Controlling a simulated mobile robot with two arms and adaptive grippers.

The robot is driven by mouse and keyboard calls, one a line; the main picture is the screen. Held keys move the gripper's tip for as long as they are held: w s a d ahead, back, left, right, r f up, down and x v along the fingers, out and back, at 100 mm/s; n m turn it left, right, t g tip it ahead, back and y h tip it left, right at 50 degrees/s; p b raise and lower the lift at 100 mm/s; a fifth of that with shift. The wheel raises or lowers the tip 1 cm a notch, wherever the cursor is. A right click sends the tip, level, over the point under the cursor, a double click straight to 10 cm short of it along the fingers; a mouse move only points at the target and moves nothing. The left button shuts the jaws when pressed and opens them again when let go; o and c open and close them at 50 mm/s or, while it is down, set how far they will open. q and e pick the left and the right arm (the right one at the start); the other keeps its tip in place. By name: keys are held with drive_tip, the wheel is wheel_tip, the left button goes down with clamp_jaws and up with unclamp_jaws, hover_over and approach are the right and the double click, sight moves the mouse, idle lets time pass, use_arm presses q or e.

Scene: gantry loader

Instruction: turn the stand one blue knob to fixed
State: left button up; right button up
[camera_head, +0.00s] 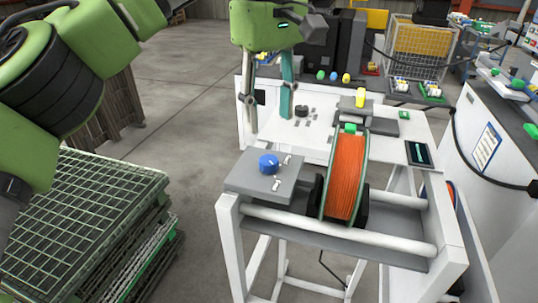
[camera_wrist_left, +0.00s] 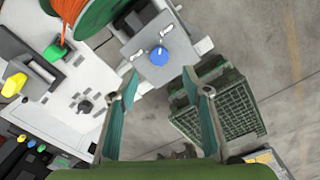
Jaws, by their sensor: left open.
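The blue knob (camera_head: 268,164) sits on a grey plate (camera_head: 243,182) at the left end of the white stand. White marks lie beside it, too small to read. The knob also shows in the left wrist view (camera_wrist_left: 160,55), above the middle, ahead of and between my fingers. My left gripper (camera_head: 268,122) is open and empty, pointing down behind and above the knob, apart from it. Its two fingers with teal pads also show in the left wrist view (camera_wrist_left: 160,97). My right gripper is not in view.
An orange spool (camera_head: 346,176) with green flanges stands right of the knob on the stand (camera_head: 340,236). Stacked green mesh crates (camera_head: 85,215) are at the left. A white table (camera_head: 316,152) with buttons is behind. The floor between crates and stand is clear.

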use_arm(q)
hover_over(269, 159)
wheel_tip(269, 159, down, 6)
drive_tip(key=shift+s+a+r+p, duration=0.1)
drive_tip(key=shift+r+p, duration=0.05)
drive_tip(key=shift+p, duration=0.25)
wheel_tip(269, 159, down, 4)
drive_tip(key=shift+r+p, duration=0.25)
drive_tip(key=shift+p, duration=0.15)
drive_tip(key=shift+f, duration=0.45)
drive_tip(key=c, duration=1.1)
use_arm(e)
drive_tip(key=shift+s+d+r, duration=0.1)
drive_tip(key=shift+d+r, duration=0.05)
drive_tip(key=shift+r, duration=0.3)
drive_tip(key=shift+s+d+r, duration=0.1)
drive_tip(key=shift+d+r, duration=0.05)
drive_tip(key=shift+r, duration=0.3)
